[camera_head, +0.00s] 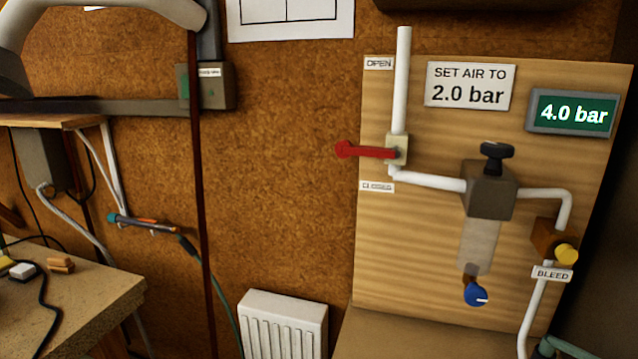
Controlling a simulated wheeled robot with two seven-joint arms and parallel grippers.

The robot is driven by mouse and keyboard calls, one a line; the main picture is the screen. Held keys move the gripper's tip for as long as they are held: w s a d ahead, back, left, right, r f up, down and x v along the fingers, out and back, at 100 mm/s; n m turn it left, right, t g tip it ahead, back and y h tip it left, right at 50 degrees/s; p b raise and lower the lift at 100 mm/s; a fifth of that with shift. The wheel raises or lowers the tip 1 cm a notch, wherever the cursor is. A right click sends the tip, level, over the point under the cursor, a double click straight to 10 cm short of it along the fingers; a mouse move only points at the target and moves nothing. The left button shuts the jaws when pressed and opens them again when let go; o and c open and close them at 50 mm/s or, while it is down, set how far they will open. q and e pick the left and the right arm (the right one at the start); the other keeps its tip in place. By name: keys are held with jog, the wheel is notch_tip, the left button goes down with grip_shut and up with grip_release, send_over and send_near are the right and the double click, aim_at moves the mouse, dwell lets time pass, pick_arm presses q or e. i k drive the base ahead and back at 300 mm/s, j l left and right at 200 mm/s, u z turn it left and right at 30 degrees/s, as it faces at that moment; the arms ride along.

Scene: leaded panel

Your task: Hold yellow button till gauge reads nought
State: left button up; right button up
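The yellow button (567,254) sits on a brown block at the right of the wooden board (420,240), just above a label reading BLEED (552,274). Nothing touches it. The gauge (571,113) at the board's upper right is a green display reading 4.0 bar. Neither of my grippers shows in this view.
A red lever (368,150) points left between OPEN and CLOSED labels. A regulator with a black knob (495,151) and a blue knob (475,294) are near the button. A sign (470,86) says SET AIR TO 2.0 bar. A workbench (90,295) stands lower left.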

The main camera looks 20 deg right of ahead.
aim_at(566, 254)
jog(key=z, duration=1.3)
